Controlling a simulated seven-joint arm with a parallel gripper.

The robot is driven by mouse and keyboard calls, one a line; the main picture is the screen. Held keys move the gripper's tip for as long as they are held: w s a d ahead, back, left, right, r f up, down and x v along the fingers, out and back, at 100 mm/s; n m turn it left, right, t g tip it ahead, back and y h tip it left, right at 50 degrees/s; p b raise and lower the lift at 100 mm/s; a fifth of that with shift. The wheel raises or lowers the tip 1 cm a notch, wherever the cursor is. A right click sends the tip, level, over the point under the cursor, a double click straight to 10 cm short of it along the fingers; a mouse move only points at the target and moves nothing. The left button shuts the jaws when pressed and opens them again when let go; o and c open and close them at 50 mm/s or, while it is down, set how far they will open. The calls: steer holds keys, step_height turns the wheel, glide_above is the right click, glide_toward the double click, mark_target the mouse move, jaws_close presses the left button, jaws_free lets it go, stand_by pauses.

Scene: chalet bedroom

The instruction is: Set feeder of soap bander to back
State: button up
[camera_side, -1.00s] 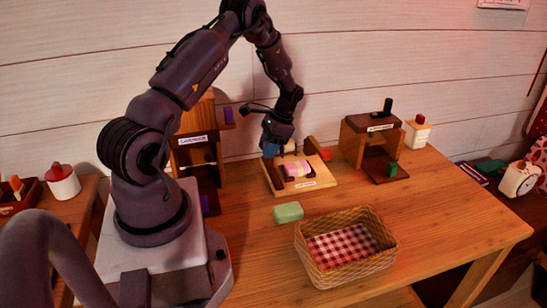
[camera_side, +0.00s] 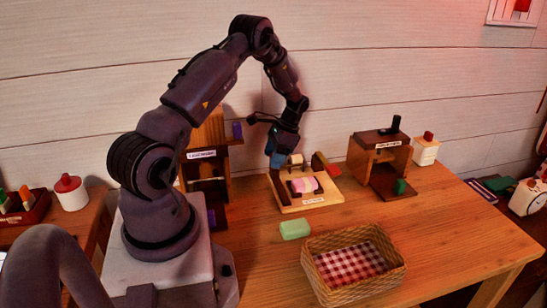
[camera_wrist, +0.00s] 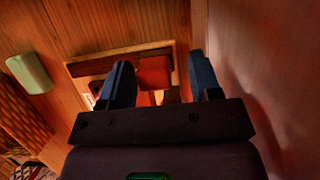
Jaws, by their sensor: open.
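The soap bander (camera_side: 331,200) is a pale wooden board on the table with a white label on its front edge. A pink soap (camera_side: 304,185) lies on it near dark wooden guides. A red piece (camera_side: 321,162) stands at its back right, and a cream piece (camera_side: 296,159) is at the back; I cannot tell which is the feeder. My gripper (camera_side: 278,160) is above the bander's back left. In the wrist view my gripper (camera_wrist: 160,62) is open, with a red block (camera_wrist: 153,72) seen between its dark blue fingers. The fingers hide part of the bander (camera_wrist: 118,58).
A green soap (camera_side: 295,229) and a wicker basket (camera_side: 352,290) with checked cloth are in front. A labelled wooden stand (camera_side: 377,140) is to the right, and a taller labelled rack (camera_side: 207,130) is to the left. The wall is close behind. The table's right front is clear.

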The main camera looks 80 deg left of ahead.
steer(key=v, duration=1.2)
steer(key=shift+r, duration=0.25)
steer(key=s+d+r+n+t, duration=0.2)
steer(key=d+r, duration=0.3)
steer(key=d, duration=0.5)
steer(key=s+d+r+n+t, duration=0.1)
steer(key=d+r+t, duration=0.1)
steer(key=d+r, duration=0.55)
steer(key=s+d+r+m+t, duration=0.1)
steer(key=s+d+r+t, duration=0.1)
steer(key=s+d, duration=0.3)
steer(key=s+d+r+m+t, duration=0.2)
steer(key=s+d+r+t, duration=0.1)
steer(key=d, duration=0.8)
steer(key=shift+s+t, duration=0.6)
steer(key=shift+s, duration=0.65)
